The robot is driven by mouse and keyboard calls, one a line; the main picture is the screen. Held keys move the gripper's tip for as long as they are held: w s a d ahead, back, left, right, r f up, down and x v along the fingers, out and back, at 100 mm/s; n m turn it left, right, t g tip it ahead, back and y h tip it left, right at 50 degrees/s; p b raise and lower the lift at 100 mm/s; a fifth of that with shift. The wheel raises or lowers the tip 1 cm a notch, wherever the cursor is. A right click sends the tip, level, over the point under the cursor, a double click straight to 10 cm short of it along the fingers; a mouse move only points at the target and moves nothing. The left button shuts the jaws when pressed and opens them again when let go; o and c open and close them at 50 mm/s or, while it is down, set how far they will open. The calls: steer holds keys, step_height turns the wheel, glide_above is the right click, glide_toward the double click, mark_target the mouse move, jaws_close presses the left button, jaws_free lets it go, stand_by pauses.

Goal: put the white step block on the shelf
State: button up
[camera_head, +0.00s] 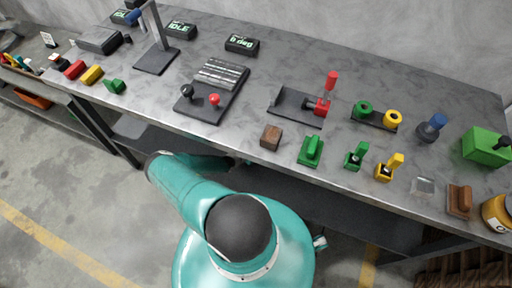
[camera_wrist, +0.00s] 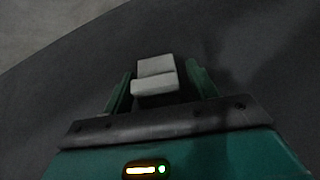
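The white step block (camera_wrist: 155,76) shows in the wrist view, pale and two-stepped, over a dark grey surface. My gripper (camera_wrist: 160,85) has its two green fingers on either side of it, set apart, with a gap at the right finger and a narrower one at the left. Whether the block rests on the surface is hard to tell. In the head view my arm reaches under the bench's front edge, and the bench hides most of my gripper and the block. The dark lower shelf (camera_head: 300,203) runs beneath the bench top.
The grey bench top (camera_head: 255,85) overhangs my arm. Along its front edge stand a brown block (camera_head: 271,137), a green block (camera_head: 311,150) and small green and yellow fixtures. A bench leg (camera_head: 104,133) stands to the left. The floor at lower left is clear.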

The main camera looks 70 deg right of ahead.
steer(key=shift+w+r, duration=0.1)
steer(key=shift+r, duration=0.05)
steer(key=v, duration=1.2)
steer(key=shift+a, duration=0.1)
stand_by(0.4)
